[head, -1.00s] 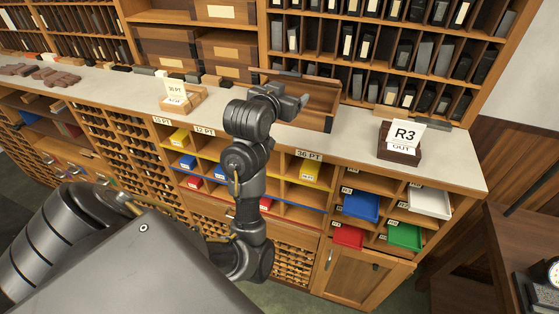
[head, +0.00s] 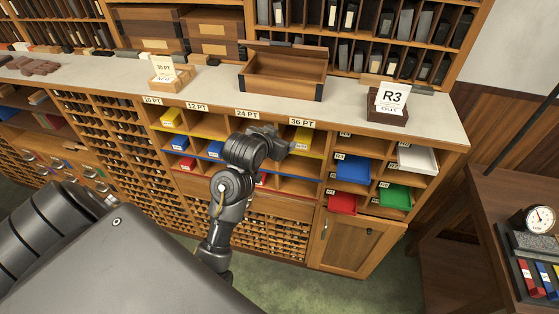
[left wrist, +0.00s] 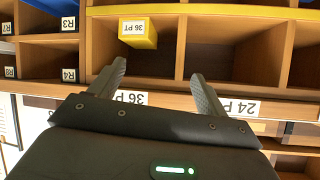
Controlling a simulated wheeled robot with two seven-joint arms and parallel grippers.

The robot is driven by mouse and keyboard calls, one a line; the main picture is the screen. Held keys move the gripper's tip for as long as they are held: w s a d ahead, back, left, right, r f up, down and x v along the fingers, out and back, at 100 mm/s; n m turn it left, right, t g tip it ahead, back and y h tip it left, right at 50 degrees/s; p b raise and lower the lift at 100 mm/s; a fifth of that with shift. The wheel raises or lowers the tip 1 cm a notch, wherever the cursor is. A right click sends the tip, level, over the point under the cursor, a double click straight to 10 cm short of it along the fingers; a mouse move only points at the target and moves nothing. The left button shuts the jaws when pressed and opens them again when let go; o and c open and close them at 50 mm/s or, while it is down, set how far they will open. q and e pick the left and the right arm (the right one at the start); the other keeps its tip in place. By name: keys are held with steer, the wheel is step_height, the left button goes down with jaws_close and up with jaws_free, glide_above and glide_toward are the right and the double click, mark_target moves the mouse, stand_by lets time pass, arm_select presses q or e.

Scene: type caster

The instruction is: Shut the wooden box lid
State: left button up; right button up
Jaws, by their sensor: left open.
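The wooden box (head: 284,88) sits on the pale counter, its lid (head: 285,46) raised along its back edge. The box is open and its inside looks empty. My left gripper (head: 284,144) is below the counter edge, in front of the shelves and apart from the box. In the left wrist view the left gripper (left wrist: 158,78) has its two fingers spread with nothing between them. That view shows the shelves upside down, and the box is not in it. My right gripper is not in view.
A R3 card holder (head: 387,108) stands right of the box, and a small wooden card holder (head: 168,75) stands to its left. Tall type racks (head: 370,50) rise behind. The counter (head: 220,90) is clear around the box. A yellow bin (left wrist: 138,32) sits in a shelf near the fingers.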

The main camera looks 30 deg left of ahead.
arm_select(q)
step_height(320, 180, down, 8)
steer(key=w+d+b, duration=0.1)
steer(key=shift+r+g, duration=0.2)
steer(key=shift+g, duration=0.2)
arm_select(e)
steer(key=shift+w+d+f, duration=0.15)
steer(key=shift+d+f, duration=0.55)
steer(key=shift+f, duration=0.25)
arm_select(q)
steer(key=shift+w, duration=0.1)
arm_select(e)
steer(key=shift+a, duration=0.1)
